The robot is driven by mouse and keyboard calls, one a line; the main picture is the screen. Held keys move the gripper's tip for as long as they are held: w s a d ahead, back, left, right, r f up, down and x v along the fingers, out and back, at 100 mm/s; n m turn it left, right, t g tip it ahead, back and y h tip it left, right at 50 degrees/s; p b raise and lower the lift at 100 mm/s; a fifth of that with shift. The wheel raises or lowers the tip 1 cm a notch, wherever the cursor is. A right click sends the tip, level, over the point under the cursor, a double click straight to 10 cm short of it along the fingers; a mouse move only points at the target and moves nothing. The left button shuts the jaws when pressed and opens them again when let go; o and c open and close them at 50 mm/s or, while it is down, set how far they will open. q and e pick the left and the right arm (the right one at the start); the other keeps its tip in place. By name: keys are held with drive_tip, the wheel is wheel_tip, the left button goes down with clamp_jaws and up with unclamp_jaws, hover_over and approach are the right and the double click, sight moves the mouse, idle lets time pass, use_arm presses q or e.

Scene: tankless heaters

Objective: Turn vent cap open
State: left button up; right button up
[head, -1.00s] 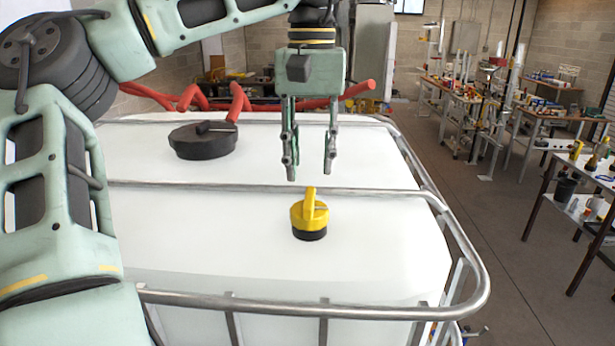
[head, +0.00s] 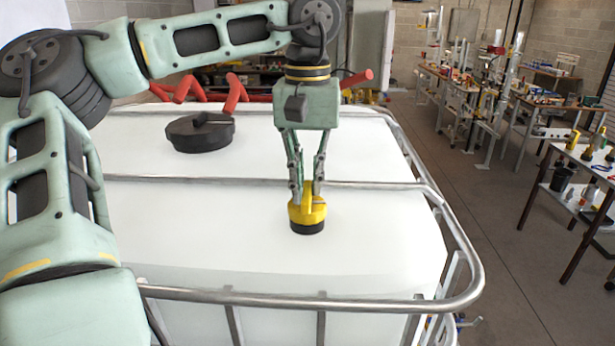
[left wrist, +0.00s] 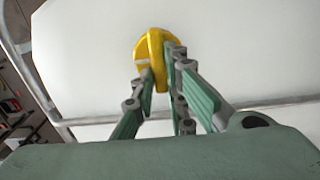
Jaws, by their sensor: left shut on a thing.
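The yellow vent cap (head: 308,215) sits on a black base on top of the white tank (head: 220,250). It has a raised yellow grip bar across its top. My left gripper (head: 309,192) points straight down over the cap, with its fingers shut on the grip bar from both sides. In the left wrist view the cap (left wrist: 141,60) shows beyond the fingers, with the bar between the fingertips (left wrist: 163,75). The fingers hide part of the bar. My right gripper is in neither view.
A metal cage rail (head: 300,306) runs along the tank's front, and another rail (head: 230,182) crosses the top behind the cap. A larger black lid (head: 200,133) sits at the back left. Red pipes (head: 232,92) lie behind. Workbenches (head: 570,160) stand at the right.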

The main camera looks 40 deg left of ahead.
use_arm(q)
clamp_jaws()
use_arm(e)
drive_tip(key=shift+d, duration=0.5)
use_arm(q)
drive_tip(key=n, duration=0.5)
drive_tip(key=shift+s+a+n, duration=0.2)
drive_tip(key=shift+s+n, duration=0.1)
drive_tip(key=n, duration=0.1)
drive_tip(key=n+b, duration=0.1)
drive_tip(key=n, duration=0.3)
drive_tip(key=shift+s, duration=0.3)
drive_tip(key=n, duration=0.2)
drive_tip(key=n+b, duration=0.1)
drive_tip(key=n, duration=0.3)
drive_tip(key=shift+s, duration=0.35)
drive_tip(key=shift+d+r+n+b, duration=0.1)
drive_tip(key=shift+n+b, duration=0.25)
drive_tip(key=shift+n, duration=0.25)
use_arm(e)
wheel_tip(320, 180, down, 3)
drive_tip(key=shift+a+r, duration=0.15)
use_arm(q)
drive_tip(key=o, duration=0.7)
unclamp_jaws()
drive_tip(key=shift+s, duration=0.1)
